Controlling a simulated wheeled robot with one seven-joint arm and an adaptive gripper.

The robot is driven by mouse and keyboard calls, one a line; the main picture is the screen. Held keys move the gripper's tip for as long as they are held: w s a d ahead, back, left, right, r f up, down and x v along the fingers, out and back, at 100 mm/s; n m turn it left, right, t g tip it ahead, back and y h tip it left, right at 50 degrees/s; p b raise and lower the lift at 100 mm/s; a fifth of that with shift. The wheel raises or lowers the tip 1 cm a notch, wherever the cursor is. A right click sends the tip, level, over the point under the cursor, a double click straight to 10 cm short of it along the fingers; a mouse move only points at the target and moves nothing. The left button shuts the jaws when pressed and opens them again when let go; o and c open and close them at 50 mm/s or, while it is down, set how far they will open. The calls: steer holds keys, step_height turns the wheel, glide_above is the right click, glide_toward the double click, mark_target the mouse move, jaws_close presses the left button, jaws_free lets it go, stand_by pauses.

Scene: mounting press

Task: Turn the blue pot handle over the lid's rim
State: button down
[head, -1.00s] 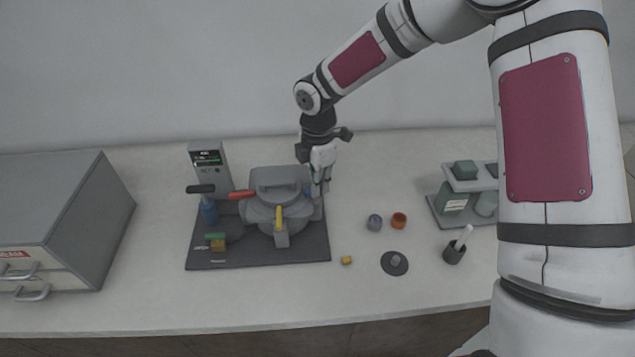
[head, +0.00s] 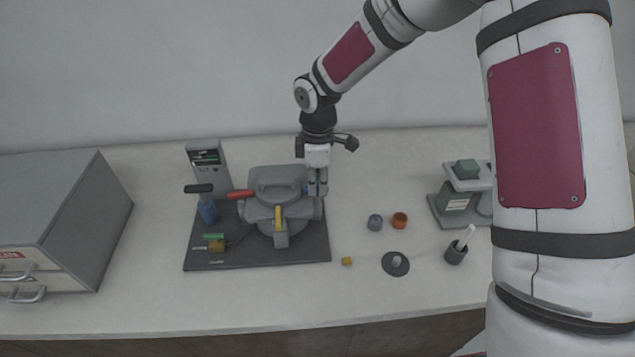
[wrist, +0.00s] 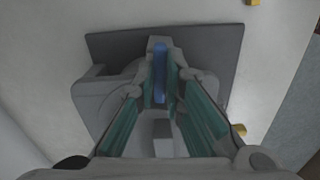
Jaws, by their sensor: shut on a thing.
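The grey round pot with its lid (head: 276,178) stands on the dark base plate (head: 255,258) of the press. The blue handle (wrist: 159,72) sits between my fingers in the wrist view. Only a speck of blue shows at the pot's right side in the head view. My gripper (head: 318,188) points down at the pot's right side and is shut on the blue handle. A red handle (head: 240,194) sticks out at the pot's left, and a yellow handle (head: 278,218) stands at its front. My fingers hide how the blue handle meets the lid's rim.
A control column (head: 208,165) with a black-gripped lever stands behind left. A grey drawer cabinet (head: 75,205) is at far left. Small cups, a dark disc (head: 395,263) and a yellow cube (head: 347,261) lie right of the plate. A green-and-grey device (head: 455,200) stands farther right.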

mark_target(318, 187)
steer(key=shift+m, duration=0.4)
steer(key=c, duration=1.7)
jaws_free()
steer(key=shift+r, duration=0.1)
step_height(318, 187, up, 12)
steer(key=shift+f, duration=0.1)
